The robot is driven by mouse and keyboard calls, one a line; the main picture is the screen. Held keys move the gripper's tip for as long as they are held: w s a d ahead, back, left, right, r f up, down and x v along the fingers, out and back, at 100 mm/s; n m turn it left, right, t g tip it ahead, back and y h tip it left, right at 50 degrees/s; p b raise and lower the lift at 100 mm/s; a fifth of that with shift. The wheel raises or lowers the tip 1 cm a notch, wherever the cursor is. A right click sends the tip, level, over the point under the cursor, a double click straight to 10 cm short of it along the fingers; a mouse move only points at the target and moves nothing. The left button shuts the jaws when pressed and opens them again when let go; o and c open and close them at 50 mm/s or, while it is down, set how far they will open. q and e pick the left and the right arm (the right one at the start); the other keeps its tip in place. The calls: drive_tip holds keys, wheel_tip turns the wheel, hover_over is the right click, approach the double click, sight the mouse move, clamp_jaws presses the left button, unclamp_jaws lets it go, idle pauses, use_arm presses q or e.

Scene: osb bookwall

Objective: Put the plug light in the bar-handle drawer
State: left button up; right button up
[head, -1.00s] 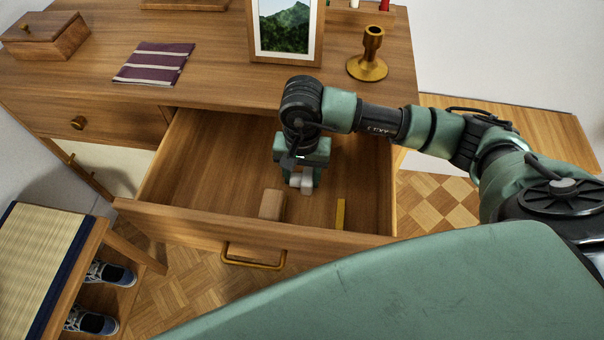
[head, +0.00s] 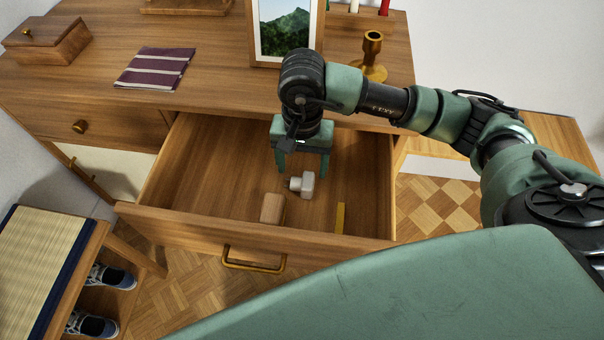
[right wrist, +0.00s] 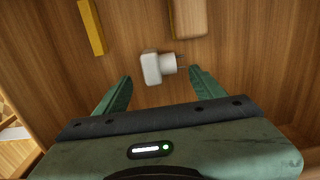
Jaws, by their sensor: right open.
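The white plug light (head: 304,185) lies on the floor of the open bar-handle drawer (head: 220,150). It also shows in the right wrist view (right wrist: 152,68), on its side with its prongs pointing right. My right gripper (head: 302,175) is open and empty, above the drawer floor just behind the plug light. In the right wrist view its two fingers (right wrist: 160,84) stand apart, with the plug light just beyond their tips. The brass bar handle (head: 253,266) is on the drawer front. My left gripper is not in view.
A tan wooden block (head: 272,208) and a thin yellow bar (head: 340,217) also lie in the drawer. A picture frame (head: 286,30), brass candlestick (head: 371,58), striped cloth (head: 156,67) and wooden box (head: 47,40) are on the top. The drawer's left side is clear.

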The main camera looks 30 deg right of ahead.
sight(302, 179)
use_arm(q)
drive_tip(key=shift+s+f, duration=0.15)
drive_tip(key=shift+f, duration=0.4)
use_arm(e)
wheel_tip(302, 179, up, 6)
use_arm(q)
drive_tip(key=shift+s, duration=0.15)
